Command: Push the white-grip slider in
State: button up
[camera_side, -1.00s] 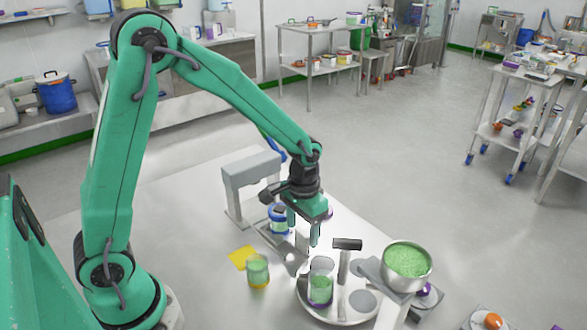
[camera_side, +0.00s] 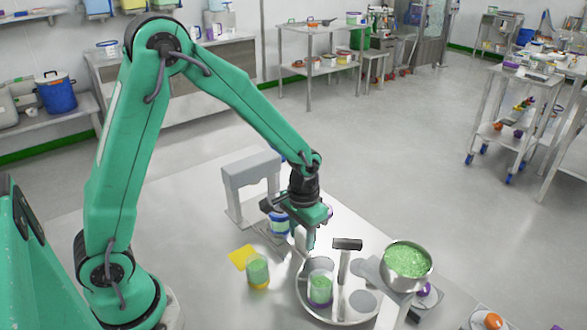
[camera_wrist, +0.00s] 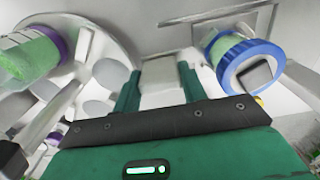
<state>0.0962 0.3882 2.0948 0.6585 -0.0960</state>
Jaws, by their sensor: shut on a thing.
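The white grip (camera_wrist: 161,84) of the slider sits between my two green fingers in the wrist view. In the side view it shows as a small pale piece (camera_side: 299,239) beside the fingers, mostly hidden by them. My gripper (camera_wrist: 158,88) is shut on this grip; in the side view the gripper (camera_side: 308,240) points down, low over the table left of the round tray. The slider's body is largely hidden behind the gripper, so how far it is in cannot be told.
A round tray (camera_side: 303,300) with a green-filled beaker (camera_side: 320,287) and a hammer-like tool (camera_side: 345,262) stands close right. A blue-ringed jar (camera_side: 279,222), a grey stand (camera_side: 250,170) and another green-filled beaker (camera_side: 258,271) are close by. A metal bowl (camera_side: 407,265) is further right.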

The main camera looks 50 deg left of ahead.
aim_at(281, 212)
jog(key=a, duration=0.8)
jog(key=shift+a, duration=0.15)
jog(key=o, duration=1.4)
jog(key=shift+r, duration=3.95)
